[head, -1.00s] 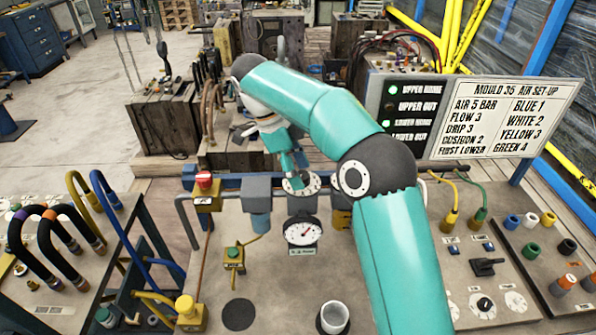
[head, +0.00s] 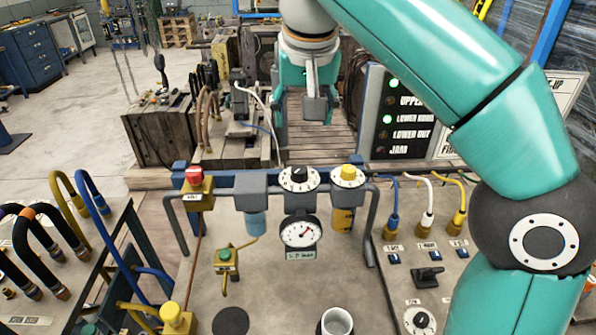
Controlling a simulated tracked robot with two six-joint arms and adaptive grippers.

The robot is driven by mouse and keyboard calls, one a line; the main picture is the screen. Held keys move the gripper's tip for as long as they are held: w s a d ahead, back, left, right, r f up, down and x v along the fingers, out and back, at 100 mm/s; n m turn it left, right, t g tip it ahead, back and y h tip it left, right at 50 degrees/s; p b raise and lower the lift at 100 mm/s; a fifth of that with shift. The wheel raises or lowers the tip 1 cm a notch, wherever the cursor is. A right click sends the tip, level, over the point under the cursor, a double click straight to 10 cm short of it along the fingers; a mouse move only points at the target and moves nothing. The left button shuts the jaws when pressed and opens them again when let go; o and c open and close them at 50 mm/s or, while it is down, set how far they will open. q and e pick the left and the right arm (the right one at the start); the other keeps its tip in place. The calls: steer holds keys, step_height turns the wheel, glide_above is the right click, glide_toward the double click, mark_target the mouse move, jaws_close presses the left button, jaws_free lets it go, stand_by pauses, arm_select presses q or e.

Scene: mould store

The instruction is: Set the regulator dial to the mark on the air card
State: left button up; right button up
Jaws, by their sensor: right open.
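The regulator dial (head: 298,177) is a black knob on a round white scale, on top of the bench pipework. A white-faced gauge (head: 300,233) sits just below it, its needle pointing up and right. The scale figures are too small to read. The air card (head: 565,93) stands at the right, mostly hidden behind my right arm. My right gripper (head: 305,118) is open and empty, above and behind the dial in the picture, apart from it. My left gripper is out of view.
A yellow-knobbed dial (head: 348,174) stands close right of the regulator dial. A panel (head: 404,118) with two green lights stands behind. Coloured hoses (head: 427,205) rise at the right; a cup (head: 336,323) is in front.

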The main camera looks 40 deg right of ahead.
mark_target(299, 169)
steer(key=b+x, duration=0.3)
steer(key=x, duration=1.3)
steer(key=shift+w+d+f, duration=0.1)
steer(key=shift+f, duration=0.15)
steer(key=shift+c, duration=0.3)
